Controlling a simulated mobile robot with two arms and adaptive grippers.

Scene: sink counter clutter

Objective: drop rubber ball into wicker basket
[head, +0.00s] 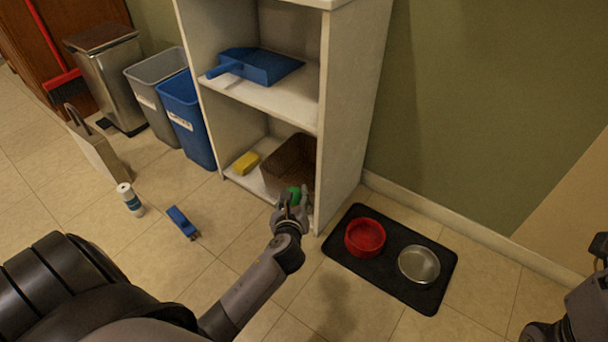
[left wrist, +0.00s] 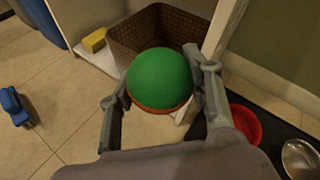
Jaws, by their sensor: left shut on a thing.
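A green rubber ball (head: 294,196) is held in my left gripper (head: 291,200). In the left wrist view the ball (left wrist: 159,78) sits between the two fingers of the gripper (left wrist: 160,95), and a reddish band shows at its lower edge. The brown wicker basket (head: 287,160) stands on the lowest shelf of the white shelf unit. It also shows behind the ball in the left wrist view (left wrist: 135,37). The ball is in front of the basket's opening, on the near side. My right arm shows at the right edge of the head view, but its fingers cannot be made out.
The white shelf unit (head: 343,110) has an upright side panel right of the basket. A yellow sponge (head: 246,162) lies left of the basket. A blue dustpan (head: 256,66) is on the shelf above. A black mat (head: 345,250) with a red bowl (head: 365,237) and metal bowl (head: 419,264) lies at right.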

